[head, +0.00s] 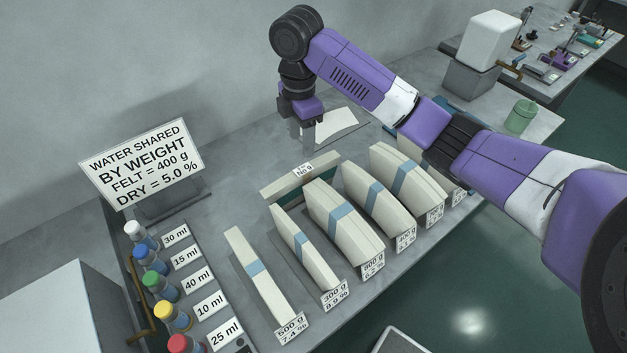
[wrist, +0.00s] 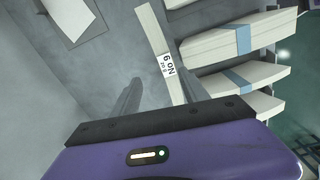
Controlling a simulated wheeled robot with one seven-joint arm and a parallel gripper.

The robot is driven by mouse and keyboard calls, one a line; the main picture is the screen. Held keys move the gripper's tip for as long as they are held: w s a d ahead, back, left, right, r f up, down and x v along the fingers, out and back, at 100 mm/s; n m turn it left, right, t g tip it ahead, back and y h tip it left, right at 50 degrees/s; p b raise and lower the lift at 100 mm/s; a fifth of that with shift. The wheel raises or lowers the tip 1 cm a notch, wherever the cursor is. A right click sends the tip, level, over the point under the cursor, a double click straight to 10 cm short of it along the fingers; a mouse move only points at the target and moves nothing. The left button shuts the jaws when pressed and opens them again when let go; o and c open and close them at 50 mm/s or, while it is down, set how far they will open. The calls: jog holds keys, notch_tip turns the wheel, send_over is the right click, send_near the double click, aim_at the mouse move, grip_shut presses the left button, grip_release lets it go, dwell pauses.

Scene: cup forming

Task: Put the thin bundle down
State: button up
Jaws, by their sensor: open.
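Several pale felt bundles with blue bands stand in a row along the front of the bench. The thinnest-looking is the leftmost banded bundle (head: 262,283), tagged 500 g and 7.4 %. A narrow pale piece (head: 275,188) with a small "No" tag lies crosswise behind the row; it also shows in the wrist view (wrist: 150,27). I cannot tell which one the task calls thin. My gripper (head: 303,135) is open, pointing down behind the narrow piece. In the wrist view my gripper's (wrist: 160,92) fingers stand apart, with no bundle visibly gripped; the right finger overlaps the narrow piece's edge.
A sign (head: 143,163) about sharing water by weight stands at the left. Several colour-capped bottles (head: 167,285) line the left end beside volume tags. A pale sheet (head: 335,124) lies behind my gripper. A green cup (head: 520,116) stands far right. Bare bench lies between sign and narrow piece.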

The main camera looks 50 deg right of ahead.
aim_at(302, 168)
jog(key=shift+a+f+n, duration=0.1)
jog(key=shift+a+n, duration=0.05)
jog(key=shift+n, duration=0.55)
jog(key=shift+f, duration=0.35)
jog(key=shift+s+a+f+p, duration=0.15)
jog(key=shift+f+p, duration=0.15)
jog(key=shift+f, duration=1.45)
jog(key=shift+s+a+f+p, duration=0.1)
jog(key=shift+f+p, duration=0.2)
jog(key=shift+f, duration=1.45)
grip_shut()
jog(key=shift+r, duration=0.1)
